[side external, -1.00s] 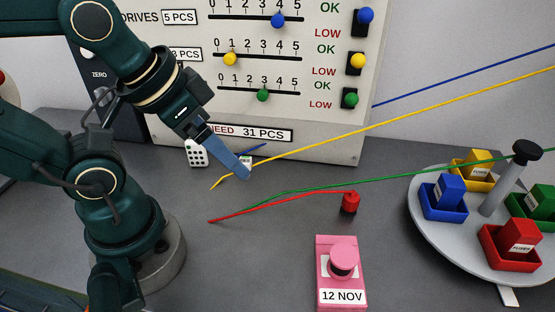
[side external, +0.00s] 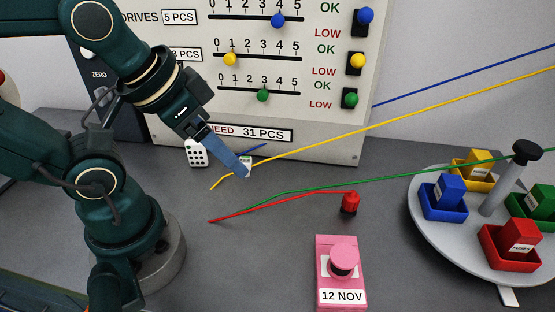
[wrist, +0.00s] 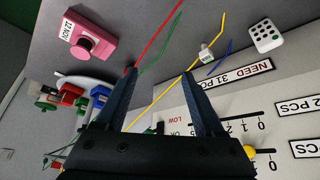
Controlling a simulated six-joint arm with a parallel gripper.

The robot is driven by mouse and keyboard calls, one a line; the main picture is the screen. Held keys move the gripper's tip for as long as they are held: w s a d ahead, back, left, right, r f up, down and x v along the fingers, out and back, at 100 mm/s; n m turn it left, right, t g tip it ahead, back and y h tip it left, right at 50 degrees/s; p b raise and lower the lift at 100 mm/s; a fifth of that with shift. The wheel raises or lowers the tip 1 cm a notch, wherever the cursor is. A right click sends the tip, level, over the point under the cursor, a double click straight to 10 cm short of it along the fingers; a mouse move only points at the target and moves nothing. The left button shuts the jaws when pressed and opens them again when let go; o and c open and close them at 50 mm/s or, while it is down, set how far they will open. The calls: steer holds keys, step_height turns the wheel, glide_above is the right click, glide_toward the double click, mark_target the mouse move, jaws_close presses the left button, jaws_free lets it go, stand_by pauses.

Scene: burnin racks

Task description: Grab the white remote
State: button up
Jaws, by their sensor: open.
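The white remote (side external: 197,153) is a small white block with dark buttons. It stands near the foot of the panel, to the left of my gripper's fingertips in the side view. In the wrist view the remote (wrist: 266,38) is at the upper right, outside the fingers and apart from them. My gripper (side external: 246,172) points down over the grey table, with blue fingers. In the wrist view my gripper (wrist: 159,74) is open with a wide gap, and the remote is not between the fingers.
Yellow (side external: 300,149), red (side external: 275,200), green (side external: 400,178) and blue (side external: 450,85) wires cross the area. A small white tag (wrist: 206,54) lies near the fingertips. A pink button box (side external: 341,296) and a round tray (side external: 425,233) with coloured bins stand right. The panel (side external: 320,115) stands behind.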

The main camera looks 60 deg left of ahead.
steer(key=m+g+y, duration=0.5)
steer(key=g+y, duration=0.1)
steer(key=g, duration=0.1)
glide_toward(196, 143)
steer(key=s+d+r, duration=0.1)
steer(key=s+d, duration=0.1)
steer(key=d, duration=0.1)
steer(key=w+a+f+m+g+y, duration=0.1)
steer(key=f, duration=0.1)
steer(key=w+a+f+m+g+y, duration=0.1)
steer(key=a+f+g+y, duration=0.1)
steer(key=w+a+f+m+g+y, duration=0.1)
steer(key=a+f+y, duration=0.1)
steer(key=shift+w+f+m, duration=0.1)
steer(key=shift+f+m, duration=0.2)
steer(key=shift+f, duration=0.1)
steer(key=shift+s+f+g, duration=0.3)
steer(key=shift+f+g, duration=0.1)
steer(key=shift+f, duration=0.1)
steer(key=shift+x, duration=2.45)
